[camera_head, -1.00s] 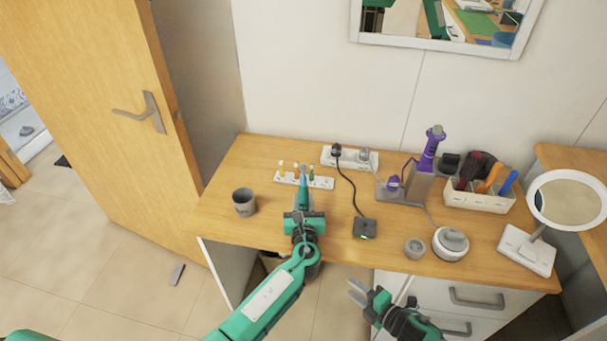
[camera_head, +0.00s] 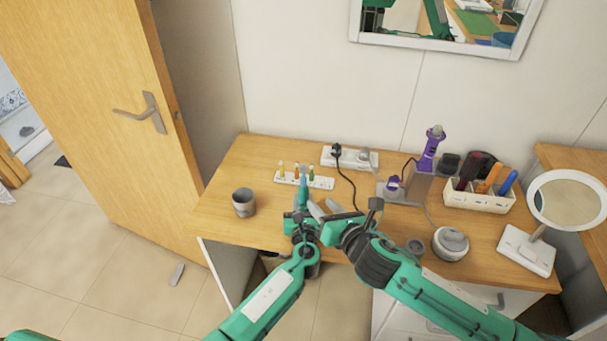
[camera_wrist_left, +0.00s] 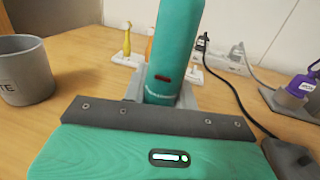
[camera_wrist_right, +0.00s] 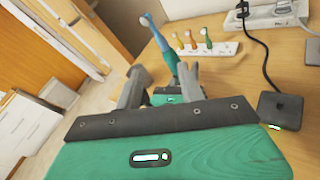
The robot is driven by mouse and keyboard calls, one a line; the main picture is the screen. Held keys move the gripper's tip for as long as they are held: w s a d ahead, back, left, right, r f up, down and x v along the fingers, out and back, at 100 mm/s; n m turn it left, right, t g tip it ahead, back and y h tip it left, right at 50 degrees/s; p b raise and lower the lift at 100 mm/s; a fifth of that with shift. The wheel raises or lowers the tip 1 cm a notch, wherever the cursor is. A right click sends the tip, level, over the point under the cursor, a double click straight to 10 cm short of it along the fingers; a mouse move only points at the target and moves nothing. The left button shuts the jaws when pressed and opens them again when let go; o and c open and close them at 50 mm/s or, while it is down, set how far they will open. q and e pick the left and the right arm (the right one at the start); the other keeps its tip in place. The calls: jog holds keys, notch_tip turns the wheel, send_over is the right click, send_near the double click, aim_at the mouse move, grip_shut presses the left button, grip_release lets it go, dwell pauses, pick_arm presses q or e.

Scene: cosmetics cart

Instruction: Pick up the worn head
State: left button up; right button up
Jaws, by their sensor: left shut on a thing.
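My left gripper (camera_head: 301,212) is shut on the teal toothbrush handle (camera_wrist_left: 172,50) and holds it upright above the desk's front part.
A white rack (camera_head: 305,181) with several coloured brush heads stands behind. A grey cup (camera_head: 244,203) is at left. A black cable runs to a dark charger base (camera_wrist_right: 283,112). A round white jar (camera_head: 450,244), an organiser (camera_head: 478,202) and a mirror (camera_head: 565,200) stand at right.

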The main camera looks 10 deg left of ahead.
aim_at(305, 180)
jog(key=w+a+h, duration=0.1)
jog(key=w+a, duration=0.1)
jog(key=w, duration=0.1)
jog(key=w+a+n+h, duration=0.1)
jog(key=w+a, duration=0.1)
jog(key=w, duration=0.1)
jog(key=w+a+f+h, duration=0.1)
jog(key=w+a, duration=0.1)
jog(key=w, duration=0.1)
jog(key=shift+w+a+n+h, duration=0.2)
jog(key=shift+a+n+h, duration=0.1)
jog(key=shift+a+n, duration=0.1)
dwell(0.4)
grip_shut()
